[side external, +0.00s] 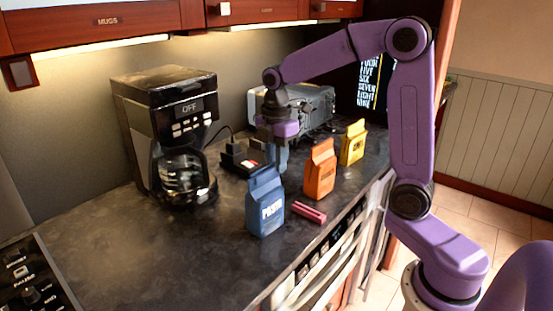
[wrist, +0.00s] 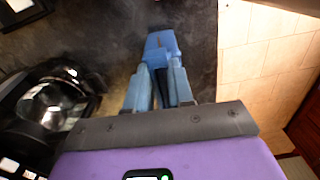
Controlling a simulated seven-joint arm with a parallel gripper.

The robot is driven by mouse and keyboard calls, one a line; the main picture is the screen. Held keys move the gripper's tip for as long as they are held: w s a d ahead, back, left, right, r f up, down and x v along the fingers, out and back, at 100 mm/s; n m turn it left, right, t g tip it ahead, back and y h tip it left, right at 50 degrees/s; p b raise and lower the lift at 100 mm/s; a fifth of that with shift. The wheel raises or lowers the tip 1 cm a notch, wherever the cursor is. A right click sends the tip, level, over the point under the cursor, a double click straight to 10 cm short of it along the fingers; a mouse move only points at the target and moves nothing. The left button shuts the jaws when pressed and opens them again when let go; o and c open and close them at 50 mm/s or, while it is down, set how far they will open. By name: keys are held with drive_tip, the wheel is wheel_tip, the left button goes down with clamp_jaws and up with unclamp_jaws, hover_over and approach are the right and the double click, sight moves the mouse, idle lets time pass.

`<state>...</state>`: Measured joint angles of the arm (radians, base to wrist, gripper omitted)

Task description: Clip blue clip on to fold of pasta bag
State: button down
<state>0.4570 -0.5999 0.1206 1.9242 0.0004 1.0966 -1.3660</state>
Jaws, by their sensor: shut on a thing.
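The blue pasta bag (side external: 265,208) stands upright on the dark counter, its narrow folded top facing up. My gripper (side external: 277,163) points down just behind and above that top. In the wrist view my gripper (wrist: 160,75) has its light blue fingers close together around a narrow dark piece, which I take to be the blue clip (wrist: 161,86). A blue shape lies right beyond the fingertips; I cannot tell whether it is the bag's top or part of the clip. Contact between clip and fold cannot be made out.
An orange bag (side external: 320,170) and a yellow bag (side external: 353,143) stand to the right. A pink clip (side external: 309,212) lies in front. A coffee maker (side external: 165,125) stands at left, with a low black holder (side external: 240,160) beside it. The front-left counter (side external: 150,250) is clear.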

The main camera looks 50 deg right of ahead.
drive_tip(key=shift+f, duration=0.5)
idle(0.4)
drive_tip(key=shift+c, duration=2.2)
unclamp_jaws()
drive_tip(key=shift+r, duration=0.1)
drive_tip(key=shift+r, duration=3.9)
drive_tip(key=shift+s+a, duration=0.1)
